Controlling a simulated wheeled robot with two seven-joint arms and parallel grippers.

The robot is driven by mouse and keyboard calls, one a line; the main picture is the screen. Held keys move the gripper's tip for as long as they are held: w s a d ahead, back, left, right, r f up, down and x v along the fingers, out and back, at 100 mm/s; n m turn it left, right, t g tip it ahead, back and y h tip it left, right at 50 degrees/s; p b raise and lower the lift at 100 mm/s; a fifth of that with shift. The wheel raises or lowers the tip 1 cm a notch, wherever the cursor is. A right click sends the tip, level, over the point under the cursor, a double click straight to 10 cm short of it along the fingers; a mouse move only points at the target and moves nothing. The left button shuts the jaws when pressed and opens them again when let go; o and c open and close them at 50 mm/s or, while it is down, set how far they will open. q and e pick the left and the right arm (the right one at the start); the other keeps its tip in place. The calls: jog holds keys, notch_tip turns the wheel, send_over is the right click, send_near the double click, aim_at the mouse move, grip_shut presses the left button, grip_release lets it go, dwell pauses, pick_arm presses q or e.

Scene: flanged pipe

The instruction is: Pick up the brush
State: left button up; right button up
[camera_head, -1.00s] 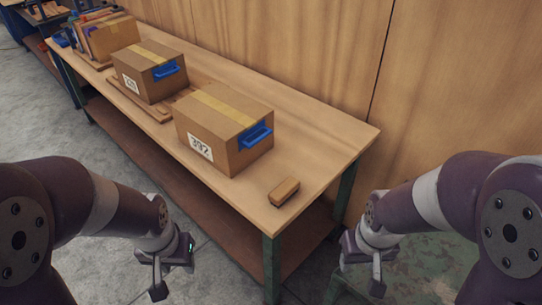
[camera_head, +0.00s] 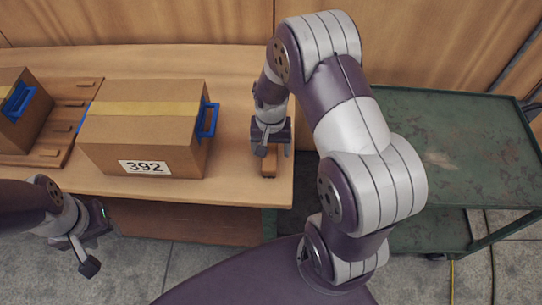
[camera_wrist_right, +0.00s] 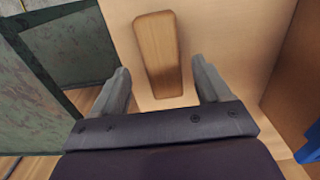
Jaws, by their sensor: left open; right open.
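The brush (camera_head: 269,164) is a small wooden block lying near the front right corner of the wooden table. My right gripper (camera_head: 270,146) is above it and hides part of it in the head view. In the right wrist view the brush (camera_wrist_right: 158,55) lies lengthwise between and ahead of the two open fingers of the right gripper (camera_wrist_right: 160,88). I see no contact between them. My left gripper (camera_head: 90,247) is open and empty, in front of the table's edge at the left.
A cardboard box (camera_head: 143,130) marked 392 with a blue handle (camera_head: 208,119) stands left of the brush. A green metal cart (camera_head: 455,150) stands right of the table (camera_head: 235,185). A wooden wall is behind.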

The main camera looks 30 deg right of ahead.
aim_at(270, 154)
jog(key=f, duration=0.3)
jog(key=shift+w+a+f, duration=0.1)
jog(key=shift+w+a, duration=0.05)
jog(key=shift+a, duration=0.1)
jog(key=shift+d, duration=0.15)
jog(key=c, duration=1.1)
jog(key=shift+r, duration=0.45)
jog(key=r, duration=0.2)
jog(key=d+r, duration=0.1)
jog(key=shift+r, duration=0.4)
jog(key=s+d+r+b, duration=0.1)
jog(key=d+r, duration=0.5)
jog(key=d, duration=0.4)
jog(key=shift+d+r, duration=0.2)
jog(key=shift+d, duration=0.1)
jog(key=shift+s, duration=0.1)
